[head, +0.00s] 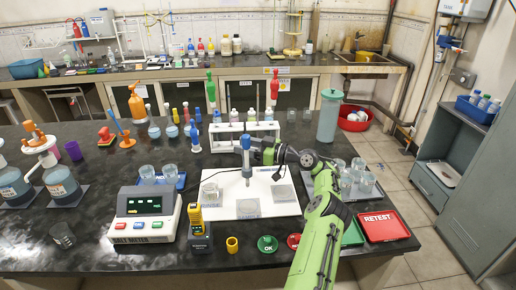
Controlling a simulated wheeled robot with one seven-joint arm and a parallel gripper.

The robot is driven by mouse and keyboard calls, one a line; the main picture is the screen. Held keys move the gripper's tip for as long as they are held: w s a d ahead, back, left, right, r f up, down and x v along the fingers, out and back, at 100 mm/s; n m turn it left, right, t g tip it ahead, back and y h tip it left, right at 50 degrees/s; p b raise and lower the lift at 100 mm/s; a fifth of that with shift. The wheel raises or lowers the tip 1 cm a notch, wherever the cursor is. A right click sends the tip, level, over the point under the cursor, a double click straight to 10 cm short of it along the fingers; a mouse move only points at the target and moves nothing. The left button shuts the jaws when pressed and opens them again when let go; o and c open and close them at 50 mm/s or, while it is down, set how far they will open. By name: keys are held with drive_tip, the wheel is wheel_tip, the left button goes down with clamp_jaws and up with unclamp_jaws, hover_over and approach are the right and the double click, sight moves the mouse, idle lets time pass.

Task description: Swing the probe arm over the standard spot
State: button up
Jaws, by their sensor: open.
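A white board (226,180) lies on the dark bench with grey spots on it. The front middle spot (248,208) has small lettering that I cannot read surely. A bare grey spot (284,193) lies to its right. The blue probe (246,158) hangs upright over the board, above and behind the front middle spot. My gripper (247,149) is open at the probe's upper part, coming from the right. I cannot tell whether its fingers stand around the probe or touch it. The probe arm's support is mostly hidden.
A white rack with bottles (244,136) stands behind the board. The salt meter (146,213) and a yellow handheld device (199,229) stand left. Glass beakers (357,179) and a red RETEST tray (382,226) are right. A green OK disc (267,244) lies in front.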

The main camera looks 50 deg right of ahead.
drive_tip(key=p+v, duration=0.1)
drive_tip(key=v, duration=1.4)
drive_tip(key=shift+r, duration=0.1)
